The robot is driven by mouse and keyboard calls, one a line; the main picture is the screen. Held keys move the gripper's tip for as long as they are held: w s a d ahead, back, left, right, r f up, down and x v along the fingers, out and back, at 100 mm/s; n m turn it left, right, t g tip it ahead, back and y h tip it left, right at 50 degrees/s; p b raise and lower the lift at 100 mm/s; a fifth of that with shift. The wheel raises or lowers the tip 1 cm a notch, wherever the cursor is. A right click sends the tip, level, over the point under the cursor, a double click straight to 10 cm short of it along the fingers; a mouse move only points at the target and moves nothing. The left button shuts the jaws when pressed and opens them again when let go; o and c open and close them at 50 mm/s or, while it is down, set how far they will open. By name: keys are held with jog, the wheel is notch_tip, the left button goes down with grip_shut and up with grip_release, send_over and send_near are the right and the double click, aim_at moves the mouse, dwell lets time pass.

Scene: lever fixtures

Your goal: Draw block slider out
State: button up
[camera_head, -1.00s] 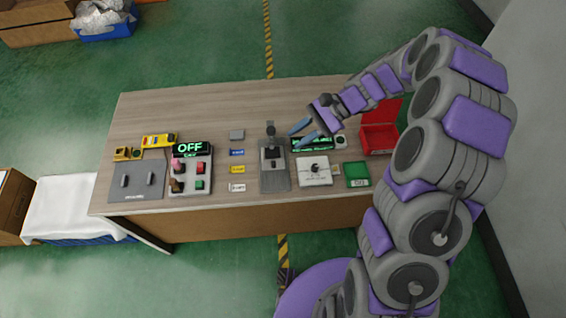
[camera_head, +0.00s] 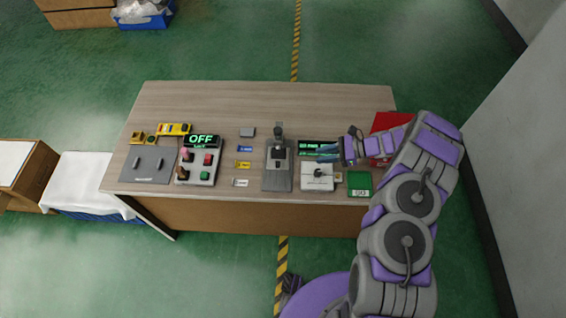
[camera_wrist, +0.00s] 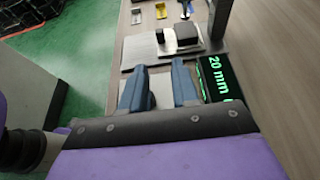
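No label names the block slider; I cannot tell which fixture it is. One candidate is the grey plate (camera_head: 276,180) with a black block (camera_head: 278,153) and dark upright post; this block also shows ahead of my fingers in the wrist view (camera_wrist: 187,33). The other is a white box (camera_head: 317,184) with a small black knob, partly hidden under my fingers in the wrist view. My gripper (camera_head: 322,152) is open and empty, with blue fingers pointing left, by the white box and display. The wrist view shows a gap between its fingertips (camera_wrist: 158,68).
A black display (camera_wrist: 215,78) reading "20 mm" stands beside my right finger in the wrist view. A green tile (camera_head: 359,184) and a red bin (camera_head: 385,122) are to the right. Button and switch panels (camera_head: 200,165) stand left. The table's back strip is clear.

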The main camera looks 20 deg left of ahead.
aim_at(279, 163)
jog(key=b+x, duration=0.2)
jog(key=x, duration=1.5)
jog(key=shift+a, duration=0.3)
jog(key=shift+d+r, duration=0.15)
jog(key=shift+d, duration=0.35)
jog(key=shift+s+a, duration=0.1)
grip_shut()
